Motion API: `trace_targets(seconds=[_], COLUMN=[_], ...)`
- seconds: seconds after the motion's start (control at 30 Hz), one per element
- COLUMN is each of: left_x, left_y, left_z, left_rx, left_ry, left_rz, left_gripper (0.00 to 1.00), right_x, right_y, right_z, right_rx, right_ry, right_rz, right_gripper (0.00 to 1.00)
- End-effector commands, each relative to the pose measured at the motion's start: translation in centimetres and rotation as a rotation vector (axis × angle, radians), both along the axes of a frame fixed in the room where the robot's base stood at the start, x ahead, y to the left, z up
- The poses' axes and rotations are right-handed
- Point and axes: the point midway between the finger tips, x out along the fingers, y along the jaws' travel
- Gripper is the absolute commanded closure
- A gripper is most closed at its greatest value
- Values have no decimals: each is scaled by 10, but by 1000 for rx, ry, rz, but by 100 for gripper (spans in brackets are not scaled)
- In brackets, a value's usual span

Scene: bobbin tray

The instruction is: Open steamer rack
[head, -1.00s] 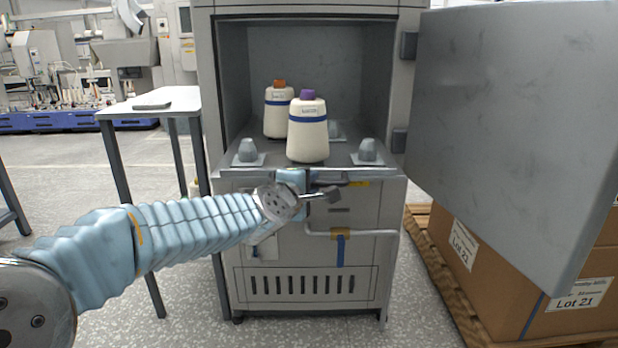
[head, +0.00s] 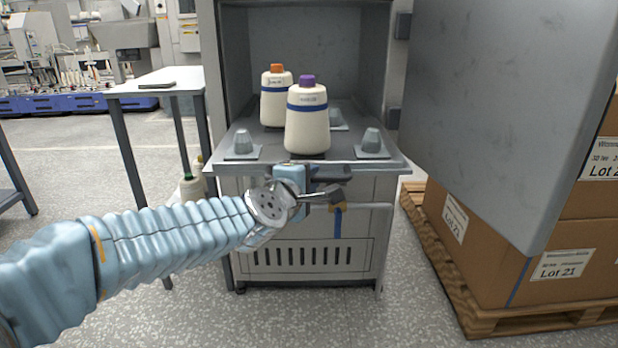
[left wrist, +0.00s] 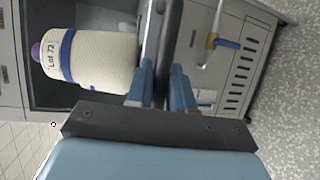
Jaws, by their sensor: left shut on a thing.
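The steamer (head: 230,60) stands open, and its rack (head: 345,152) sticks out over the lower cabinet front. The rack carries two upright cream bobbins, one with a purple top (head: 307,125) in front and one with an orange top (head: 274,105) behind it. My left gripper (head: 304,176) is shut on the dark rack handle (head: 332,172) below the rack's front edge. In the left wrist view, the blue fingers (left wrist: 160,85) close around the handle bar, with the purple-topped bobbin (left wrist: 105,60) beside them. My right gripper is out of view.
Several grey pegs, such as the right front one (head: 371,143), stand on the rack. The open steamer door (head: 490,110) hangs at right, above boxes (head: 560,260) on a wooden pallet (head: 490,320). A white table (head: 160,82) stands at left. The floor in front is clear.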

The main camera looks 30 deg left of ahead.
Motion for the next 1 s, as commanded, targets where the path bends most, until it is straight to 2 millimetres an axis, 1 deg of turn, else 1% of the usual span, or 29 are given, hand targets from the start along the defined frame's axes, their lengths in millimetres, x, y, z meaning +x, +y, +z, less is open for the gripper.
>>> trace_targets(seconds=[0.07, 0.1, 0.23, 0.5, 0.57, 0.63, 0.77, 0.9, 1.0], left_x=[0, 0, 0, 0, -3, -10, -35, -70, -93], left_y=[0, 0, 0, 0, 0, -1, -5, -10, -13], left_z=[-1, -1, -1, 0, 1, 3, 10, 17, 21], left_rx=[-1, -1, 0, 0, 0, 1, 2, 2, 2], left_ry=[3, 3, 2, 0, 0, -1, -4, -3, -3], left_rz=[-1, -1, -1, 0, 0, 1, 2, 3, 4], left_gripper=[100, 77, 58, 58, 58, 58, 58, 58, 58], right_x=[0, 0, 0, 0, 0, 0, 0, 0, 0], right_y=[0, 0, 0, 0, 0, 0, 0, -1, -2], right_z=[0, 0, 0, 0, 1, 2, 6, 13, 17], right_rx=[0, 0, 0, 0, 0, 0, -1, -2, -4], right_ry=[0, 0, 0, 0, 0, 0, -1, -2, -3], right_rz=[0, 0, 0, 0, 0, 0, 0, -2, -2], right_gripper=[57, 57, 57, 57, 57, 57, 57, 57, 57])
